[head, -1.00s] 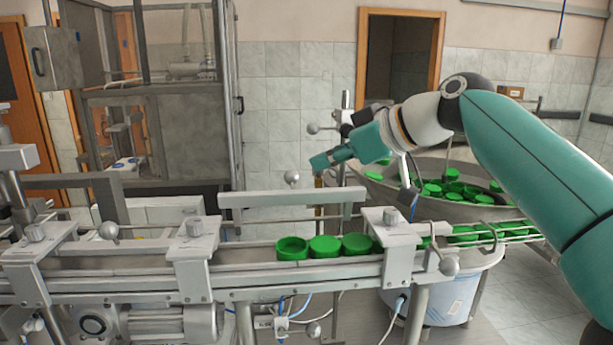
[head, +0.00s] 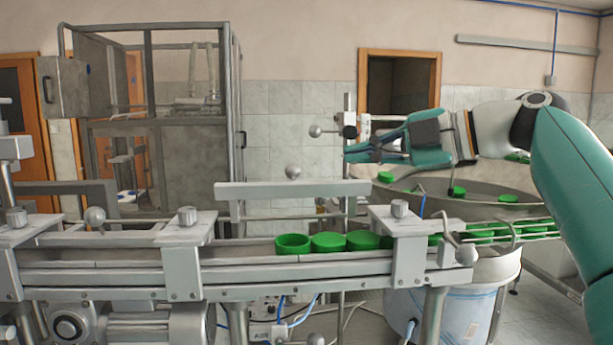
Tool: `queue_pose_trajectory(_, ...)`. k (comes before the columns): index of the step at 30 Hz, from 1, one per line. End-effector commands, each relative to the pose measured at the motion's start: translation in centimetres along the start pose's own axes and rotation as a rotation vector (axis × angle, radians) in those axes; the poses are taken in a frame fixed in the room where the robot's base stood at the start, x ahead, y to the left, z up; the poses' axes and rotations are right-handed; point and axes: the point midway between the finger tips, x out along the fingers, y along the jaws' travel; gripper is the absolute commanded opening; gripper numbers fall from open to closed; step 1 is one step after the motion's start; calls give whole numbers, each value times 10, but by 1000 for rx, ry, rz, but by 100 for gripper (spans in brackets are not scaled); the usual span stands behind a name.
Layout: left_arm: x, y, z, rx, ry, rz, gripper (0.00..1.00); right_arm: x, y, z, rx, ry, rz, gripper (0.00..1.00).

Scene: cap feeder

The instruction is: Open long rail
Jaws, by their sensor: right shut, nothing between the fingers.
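The long rail (head: 270,191) is a pale grey flat bar running lengthwise above the conveyor (head: 240,262), in the middle of the view. A round grey knob (head: 293,172) stands at its upper edge. My right gripper (head: 352,153) is shut and empty, pointing left, and appears above the rail's right end. I see no contact between them; their depth gap is hard to judge. My left gripper is not in view.
Several green caps (head: 328,242) sit in the conveyor channel between two clamp brackets (head: 187,229). A round feeder bowl (head: 440,205) with green caps stands behind right. A framed metal cabinet (head: 190,150) stands behind left.

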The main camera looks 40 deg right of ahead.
Motion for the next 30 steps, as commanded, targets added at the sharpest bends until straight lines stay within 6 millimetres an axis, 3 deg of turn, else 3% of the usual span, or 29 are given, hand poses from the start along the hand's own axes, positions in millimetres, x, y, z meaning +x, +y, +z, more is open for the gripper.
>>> queue_pose_trajectory(14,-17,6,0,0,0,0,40,91,1,-3,1,5,-5,0)
queue_pose_trajectory(15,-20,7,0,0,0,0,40,96,1,4,3,0,-6,0)
queue_pose_trajectory(21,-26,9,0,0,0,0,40,112,1,23,2,-2,-4,0)
queue_pose_trajectory(30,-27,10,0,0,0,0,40,117,0,28,0,0,-2,0)
